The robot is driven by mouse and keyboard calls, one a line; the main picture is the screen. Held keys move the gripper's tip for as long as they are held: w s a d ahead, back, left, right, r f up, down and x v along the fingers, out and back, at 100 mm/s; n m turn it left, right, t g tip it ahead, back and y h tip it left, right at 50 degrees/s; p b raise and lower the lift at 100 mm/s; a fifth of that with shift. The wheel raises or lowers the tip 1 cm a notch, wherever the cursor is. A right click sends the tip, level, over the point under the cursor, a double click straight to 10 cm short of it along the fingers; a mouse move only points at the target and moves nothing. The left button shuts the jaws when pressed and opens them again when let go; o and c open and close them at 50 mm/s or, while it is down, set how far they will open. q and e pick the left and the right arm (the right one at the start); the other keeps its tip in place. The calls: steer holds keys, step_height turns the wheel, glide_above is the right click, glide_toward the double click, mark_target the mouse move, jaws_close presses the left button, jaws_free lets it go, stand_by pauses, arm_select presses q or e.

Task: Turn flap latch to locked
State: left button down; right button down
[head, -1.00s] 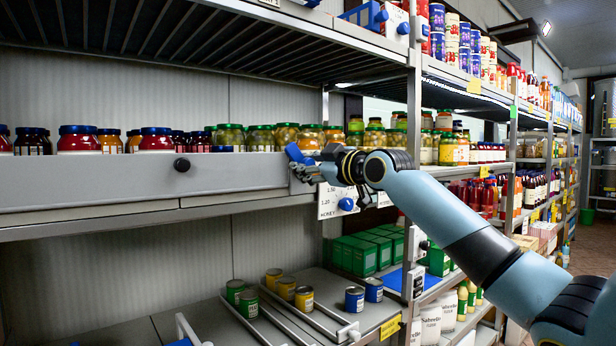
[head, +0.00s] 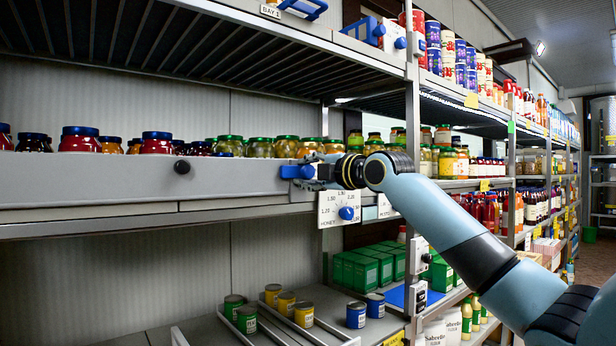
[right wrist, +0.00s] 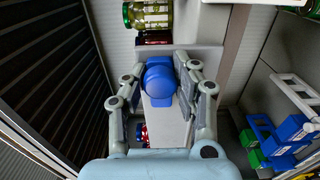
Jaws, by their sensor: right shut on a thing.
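The flap latch (head: 297,172) is a blue handle at the right end of the long grey shelf flap (head: 120,180). It lies about level in the head view. My right gripper (head: 318,173) comes from the right and is shut on the latch. In the right wrist view the blue latch (right wrist: 160,84) sits between the two grey fingers (right wrist: 160,92), its rounded blue end towards the camera. The gripper hides part of the latch and its mount in the head view. My left gripper is in no view.
A honey dial plate (head: 340,208) with a blue knob hangs just below my gripper. Jars (head: 158,142) stand behind the flap. A shelf post (head: 412,130) stands near my right arm. Cans (head: 356,308) and green boxes (head: 360,268) are on the lower shelf.

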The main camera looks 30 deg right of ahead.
mark_target(311, 173)
steer(key=shift+f+n, duration=0.1)
steer(key=shift+n, duration=0.7)
steer(key=c, duration=1)
jaws_free()
steer(key=shift+a, duration=0.15)
steer(key=s, duration=0.6)
steer(key=shift+s+d, duration=0.1)
steer(key=shift+d, duration=0.3)
steer(key=shift+s+a, duration=0.1)
steer(key=shift+s, duration=0.55)
